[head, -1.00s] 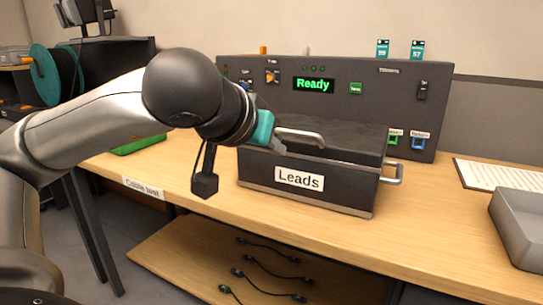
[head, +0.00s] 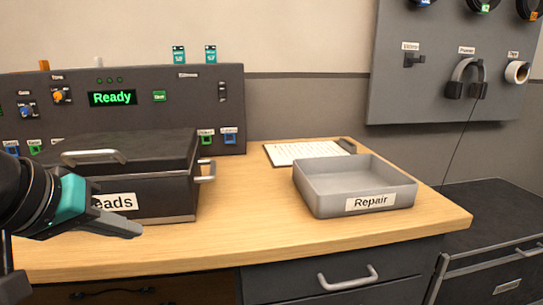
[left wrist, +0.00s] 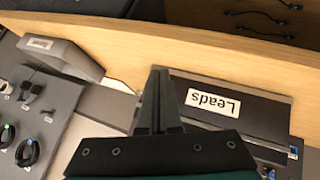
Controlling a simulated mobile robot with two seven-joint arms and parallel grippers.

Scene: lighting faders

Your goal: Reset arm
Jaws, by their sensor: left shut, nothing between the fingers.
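My left gripper (head: 122,226) is at the left of the head view, in front of the dark box labelled "Leads" (head: 168,197), and covers part of its label. Its fingers are together with nothing between them. In the left wrist view the shut fingers (left wrist: 158,78) point up the picture, beside the Leads box (left wrist: 255,112). I cannot tell whether they touch the box. The right gripper does not show in either view.
A grey tray labelled "Repair" (head: 408,190) stands on the wooden bench (head: 250,215), with a clipboard (head: 305,152) behind it. A control panel (head: 175,118) showing "Ready" stands behind the Leads box. A pegboard (head: 430,60) hangs at the right. Bench between box and tray is clear.

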